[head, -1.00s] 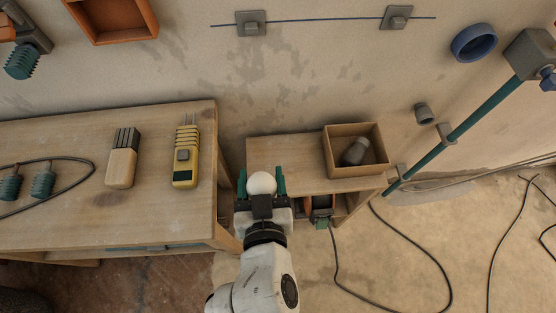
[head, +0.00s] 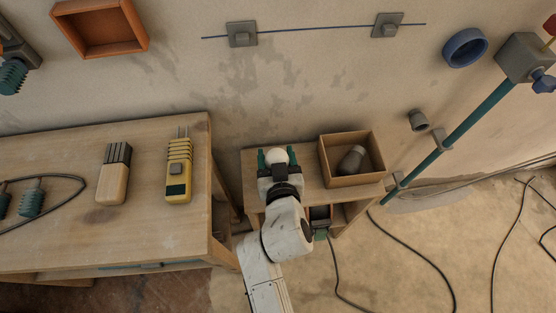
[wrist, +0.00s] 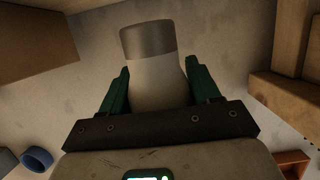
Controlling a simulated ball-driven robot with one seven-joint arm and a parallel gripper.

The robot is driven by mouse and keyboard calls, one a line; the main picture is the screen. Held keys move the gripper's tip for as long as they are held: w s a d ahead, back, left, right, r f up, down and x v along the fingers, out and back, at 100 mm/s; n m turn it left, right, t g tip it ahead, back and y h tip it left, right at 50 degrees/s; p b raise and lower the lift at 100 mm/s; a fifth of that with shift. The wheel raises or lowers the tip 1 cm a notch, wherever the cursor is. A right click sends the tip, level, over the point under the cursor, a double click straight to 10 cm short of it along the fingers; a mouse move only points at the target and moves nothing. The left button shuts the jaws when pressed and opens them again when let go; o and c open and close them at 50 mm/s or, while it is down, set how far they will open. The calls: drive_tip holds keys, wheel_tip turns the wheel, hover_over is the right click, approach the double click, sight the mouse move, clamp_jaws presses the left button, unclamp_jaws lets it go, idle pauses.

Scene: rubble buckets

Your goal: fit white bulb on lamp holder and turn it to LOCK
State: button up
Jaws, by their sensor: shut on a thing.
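The white bulb (head: 277,157) is held between the green fingers of my gripper (head: 277,154), above the small wooden stand. In the wrist view the bulb (wrist: 157,85) shows a pale body between the fingers and a grey cap pointing away from my gripper. The fingers are shut on its sides. In the head view the cap is hidden under the bulb's round end. I cannot clearly pick out the lamp holder in these frames.
The small stand (head: 310,187) carries an open wooden box (head: 350,180) with a grey object (head: 351,160) inside. To the left, a workbench (head: 140,225) holds a yellow meter (head: 179,172) and a wood-handled brush (head: 115,173). A teal pipe (head: 455,140) stands at right; cables lie on the floor.

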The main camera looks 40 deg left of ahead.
drive_tip(key=shift+w+a+f, duration=0.2)
drive_tip(key=shift+w+f, duration=0.15)
drive_tip(key=shift+f, duration=0.15)
drive_tip(key=shift+w+a+f+b, duration=0.15)
drive_tip(key=shift+f+b, duration=0.3)
drive_tip(key=shift+f, duration=0.45)
drive_tip(key=shift+w+a+f+b, duration=0.1)
drive_tip(key=shift+w+f+b, duration=0.25)
drive_tip(key=shift+f, duration=0.5)
drive_tip(key=shift+s+f+b, duration=0.1)
drive_tip(key=shift+f+b, duration=0.15)
drive_tip(key=shift+b, duration=0.15)
drive_tip(key=o, duration=1.1)
drive_tip(key=shift+c, duration=0.2)
drive_tip(key=shift+r+p, duration=0.1)
drive_tip(key=shift+p, duration=0.2)
drive_tip(key=v, duration=0.3)
drive_tip(key=p+v, duration=0.1)
drive_tip(key=v, duration=0.3)
drive_tip(key=p+v, duration=0.1)
drive_tip(key=v, duration=0.3)
drive_tip(key=shift+w+r, duration=0.25)
drive_tip(key=shift+r, duration=0.15)
